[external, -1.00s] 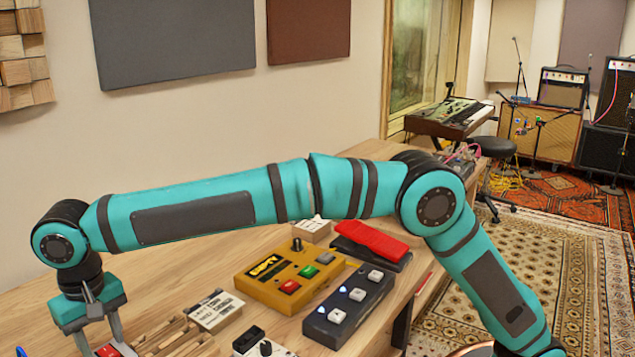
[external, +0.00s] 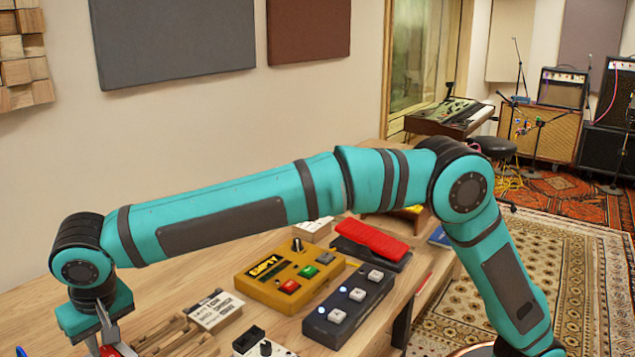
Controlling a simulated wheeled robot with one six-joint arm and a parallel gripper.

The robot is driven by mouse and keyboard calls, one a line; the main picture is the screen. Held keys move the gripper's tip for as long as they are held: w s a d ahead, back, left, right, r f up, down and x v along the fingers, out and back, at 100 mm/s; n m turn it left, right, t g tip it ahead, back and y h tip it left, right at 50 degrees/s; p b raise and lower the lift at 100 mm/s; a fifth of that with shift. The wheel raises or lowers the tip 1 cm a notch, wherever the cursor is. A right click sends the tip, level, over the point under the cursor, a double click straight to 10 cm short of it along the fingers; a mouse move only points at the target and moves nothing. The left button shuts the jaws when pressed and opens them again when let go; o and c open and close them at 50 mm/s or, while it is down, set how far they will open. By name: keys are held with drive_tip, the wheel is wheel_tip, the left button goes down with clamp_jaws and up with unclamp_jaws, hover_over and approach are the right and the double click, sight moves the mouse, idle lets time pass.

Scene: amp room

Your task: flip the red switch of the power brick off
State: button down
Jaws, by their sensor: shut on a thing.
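My gripper (external: 107,344) points down at the lower left, at the bottom edge of the external view. Its fingers are shut on a small red piece (external: 122,349), which looks like the red switch of the power brick. The power brick's body is cut off by the frame edge or hidden by my gripper, so I cannot tell which way the switch is tilted.
A yellow pedal (external: 268,272), a dark pedal (external: 345,313) and a red-topped pedal (external: 371,238) stand farther right on the wooden table (external: 205,253).

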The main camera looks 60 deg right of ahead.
drive_tip(key=c, duration=1.2)
unclamp_jaws()
drive_tip(key=shift+c, duration=0.2)
drive_tip(key=v, duration=1.7)
drive_tip(key=shift+r, duration=0.15)
